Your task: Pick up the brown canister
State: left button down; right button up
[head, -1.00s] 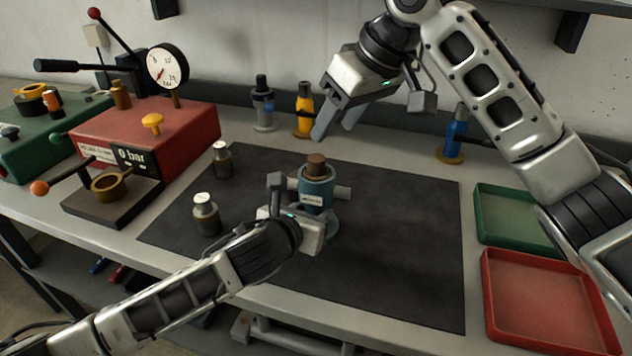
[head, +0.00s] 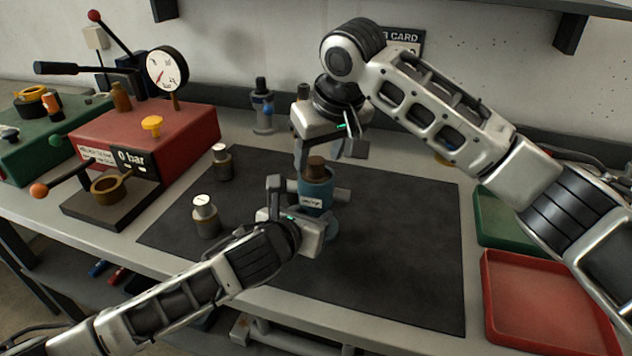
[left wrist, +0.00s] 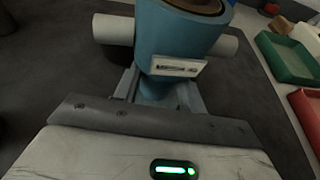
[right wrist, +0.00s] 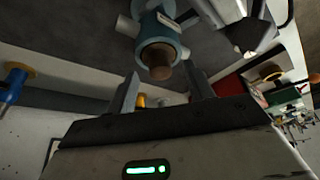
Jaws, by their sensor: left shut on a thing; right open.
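The brown canister (head: 316,164) stands upright in the top of a blue cylindrical housing (head: 313,190) on the dark mat, with only its upper part showing. The right wrist view shows its round brown end (right wrist: 158,62) in the housing's ring. My left gripper (head: 304,212) is shut on the blue housing from the near side; the left wrist view shows the housing (left wrist: 178,38) between its fingers. My right gripper (head: 320,150) is open just above the canister, pointing down. In the right wrist view its fingers lie either side of the canister, apparently not touching it.
Two small silver-topped canisters (head: 205,215) (head: 222,162) stand on the mat (head: 400,270) to the left. A red press with a gauge (head: 167,68) is at the left. Green (head: 505,222) and red (head: 545,305) trays lie at the right. A grey-blue bottle (head: 263,108) stands behind.

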pick_arm(q)
jog(key=shift+f, duration=0.1)
pick_arm(e)
jog(key=shift+x, duration=1.1)
grip_shut()
pick_arm(q)
jog(key=c, duration=0.7)
grip_release()
jog(key=shift+c, duration=0.2)
pick_arm(e)
notch_tip(320, 180, up, 10)
pick_arm(q)
jog(key=shift+s, duration=0.15)
